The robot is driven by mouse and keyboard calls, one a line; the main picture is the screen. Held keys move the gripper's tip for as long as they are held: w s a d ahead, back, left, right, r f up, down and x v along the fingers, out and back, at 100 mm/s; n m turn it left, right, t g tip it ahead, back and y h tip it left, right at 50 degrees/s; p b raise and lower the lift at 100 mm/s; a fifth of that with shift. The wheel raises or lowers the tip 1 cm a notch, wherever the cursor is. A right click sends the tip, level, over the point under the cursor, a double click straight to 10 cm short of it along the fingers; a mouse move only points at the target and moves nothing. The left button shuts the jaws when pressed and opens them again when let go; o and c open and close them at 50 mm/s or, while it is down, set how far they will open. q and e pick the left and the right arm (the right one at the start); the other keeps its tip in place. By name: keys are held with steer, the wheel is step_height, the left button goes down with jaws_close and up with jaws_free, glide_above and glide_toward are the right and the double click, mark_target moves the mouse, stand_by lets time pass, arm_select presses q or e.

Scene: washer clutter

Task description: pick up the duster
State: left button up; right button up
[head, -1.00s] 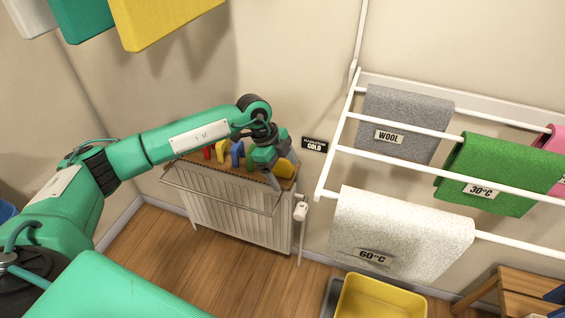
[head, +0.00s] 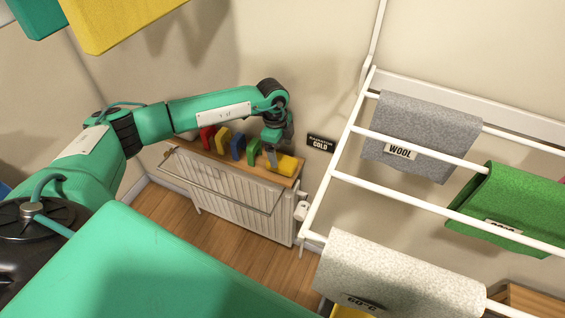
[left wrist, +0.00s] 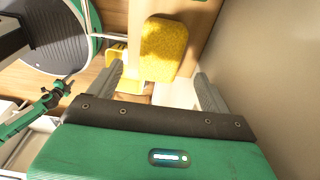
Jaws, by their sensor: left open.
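A yellow fuzzy block (head: 287,165), which I take to be the duster, lies on the wooden shelf on top of the radiator, at its right end. In the left wrist view the yellow block (left wrist: 164,46) shows beyond and between the fingers, with its near end close to them. My left gripper (head: 274,160) is over the shelf at the left side of the yellow block. In the left wrist view the left gripper (left wrist: 158,78) is open, with nothing held in it. Whether a finger touches the block I cannot tell. My right gripper is not in view.
Red (head: 207,137), yellow (head: 222,139), blue (head: 238,147) and green (head: 253,151) pieces stand in a row on the shelf left of the gripper. A white drying rack with a grey cloth (head: 420,135) and other cloths stands to the right. The wall is close behind the radiator.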

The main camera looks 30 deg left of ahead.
mark_target(282, 160)
arm_select(q)
step_height(282, 160, down, 3)
steer(key=shift+d+f+p, duration=0.1)
steer(key=shift+f+p, duration=0.1)
steer(key=shift+p, duration=0.25)
step_height(282, 160, down, 2)
steer(key=shift+w+d+f, duration=0.1)
steer(key=shift+f, duration=0.25)
steer(key=c, duration=0.9)
steer(key=shift+c, duration=0.8)
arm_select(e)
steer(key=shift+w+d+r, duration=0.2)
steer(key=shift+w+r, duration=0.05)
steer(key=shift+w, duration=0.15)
arm_select(q)
steer(key=shift+r, duration=0.15)
